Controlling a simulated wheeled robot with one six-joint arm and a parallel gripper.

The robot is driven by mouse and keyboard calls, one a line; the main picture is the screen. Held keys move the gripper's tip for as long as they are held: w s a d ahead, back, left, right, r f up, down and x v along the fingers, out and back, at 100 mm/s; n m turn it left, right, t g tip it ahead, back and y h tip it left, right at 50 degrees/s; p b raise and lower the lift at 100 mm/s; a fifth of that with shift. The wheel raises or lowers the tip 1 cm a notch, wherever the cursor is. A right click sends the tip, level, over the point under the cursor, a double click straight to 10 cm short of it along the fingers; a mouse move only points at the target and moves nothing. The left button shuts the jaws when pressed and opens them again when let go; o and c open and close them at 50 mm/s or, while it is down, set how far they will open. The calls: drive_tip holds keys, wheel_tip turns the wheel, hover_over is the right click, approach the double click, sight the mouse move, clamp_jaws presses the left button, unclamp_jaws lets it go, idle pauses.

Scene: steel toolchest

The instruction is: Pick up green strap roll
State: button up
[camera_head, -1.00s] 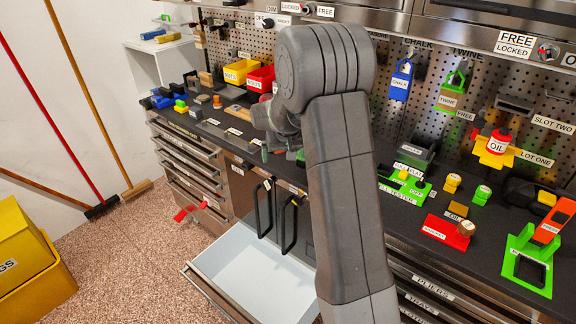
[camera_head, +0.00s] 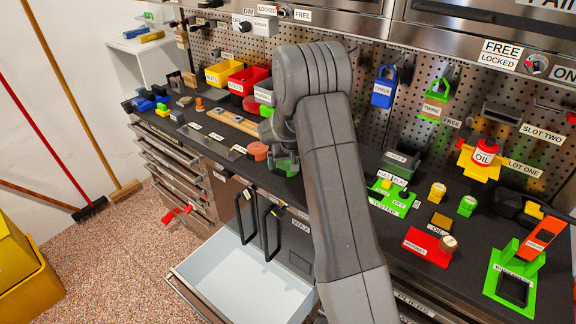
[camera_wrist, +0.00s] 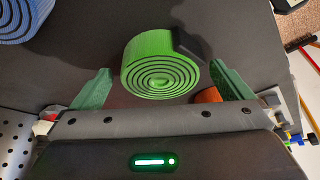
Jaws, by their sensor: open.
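The green strap roll (camera_wrist: 160,66) stands on the dark worktop in the wrist view, its spiral end facing the camera. My gripper (camera_wrist: 152,78) is open, with one green finger left of the roll and the other close to its right side. In the head view my gripper (camera_head: 284,158) is low over the worktop, mostly hidden by my arm. Green shows there, but I cannot tell roll from fingers.
A blue roll (camera_wrist: 22,18) lies at the wrist view's upper left. An orange-red round thing (camera_head: 258,151) is left of my gripper in the head view. An open drawer (camera_head: 243,275) juts out below the worktop (camera_head: 228,160). Yellow and red bins stand behind.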

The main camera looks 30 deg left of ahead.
drive_tip(key=c, duration=1.1)
